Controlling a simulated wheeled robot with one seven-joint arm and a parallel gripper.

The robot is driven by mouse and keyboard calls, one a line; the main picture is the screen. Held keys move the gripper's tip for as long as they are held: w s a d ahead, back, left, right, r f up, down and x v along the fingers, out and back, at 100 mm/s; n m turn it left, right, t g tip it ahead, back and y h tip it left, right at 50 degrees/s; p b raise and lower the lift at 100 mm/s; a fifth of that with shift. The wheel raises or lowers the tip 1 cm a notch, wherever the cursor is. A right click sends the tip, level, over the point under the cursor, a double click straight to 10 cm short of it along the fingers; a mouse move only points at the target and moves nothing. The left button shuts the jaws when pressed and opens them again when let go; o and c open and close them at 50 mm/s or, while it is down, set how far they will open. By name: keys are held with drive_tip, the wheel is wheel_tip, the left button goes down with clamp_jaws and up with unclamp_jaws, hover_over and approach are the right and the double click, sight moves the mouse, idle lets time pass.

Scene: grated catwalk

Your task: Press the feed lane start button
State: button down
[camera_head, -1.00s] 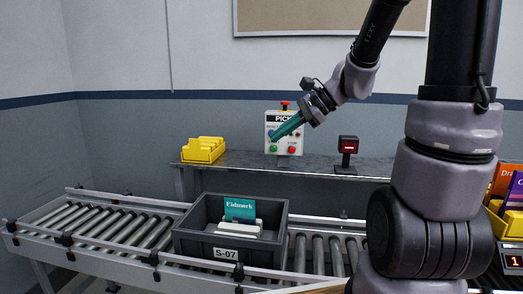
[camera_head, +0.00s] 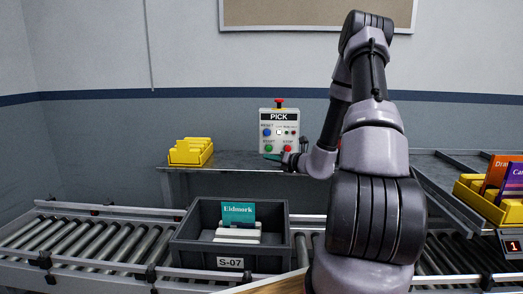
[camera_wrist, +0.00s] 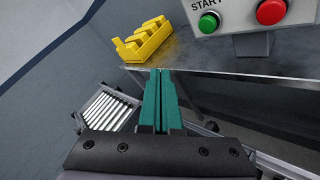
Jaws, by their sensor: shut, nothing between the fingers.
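A pale control box marked PICK (camera_head: 279,117) stands on the grey back shelf. Its green button (camera_head: 268,148) is at lower left, marked START in the wrist view (camera_wrist: 208,23). A red button (camera_head: 287,149) sits right of it, marked STOP. A blue button (camera_head: 266,132) is above the green one. My gripper (camera_head: 270,157) is just below the green button in the head view. In the wrist view its teal fingers (camera_wrist: 161,73) are shut and empty, pointing below and left of the green button, visibly apart from it there. Distance in depth is hard to tell.
A yellow bin (camera_head: 191,151) stands on the shelf left of the box. Below, a roller conveyor (camera_head: 70,238) carries a grey tote (camera_head: 188,252) marked S-07. At right is another yellow bin (camera_head: 510,212) with boxes. My arm hides the shelf right of the box.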

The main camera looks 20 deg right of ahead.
drive_tip(key=shift+w+d+f+m, duration=0.1)
drive_tip(key=shift+d+f+m, duration=0.1)
drive_tip(key=shift+m, duration=0.1)
drive_tip(key=shift+a, duration=0.1)
approach(267, 149)
drive_tip(key=shift+w+a+f, duration=0.2)
drive_tip(key=shift+w+a, duration=0.75)
drive_tip(key=shift+w, duration=0.15)
drive_tip(key=shift+w+a+f, duration=0.2)
drive_tip(key=shift+w+a, duration=0.8)
drive_tip(key=shift+w, duration=0.1)
drive_tip(key=shift+w, duration=0.15)
drive_tip(key=shift+w+d, duration=0.15)
drive_tip(key=shift+w, duration=0.1)
drive_tip(key=shift+w+d, duration=0.35)
drive_tip(key=shift+w, duration=0.4)
idle(1.2)
drive_tip(key=shift+s, duration=0.1)
drive_tip(key=shift+s+a, duration=0.25)
drive_tip(key=shift+s, duration=0.3)
drive_tip(key=shift+s+a, duration=0.25)
drive_tip(key=shift+s, duration=0.25)
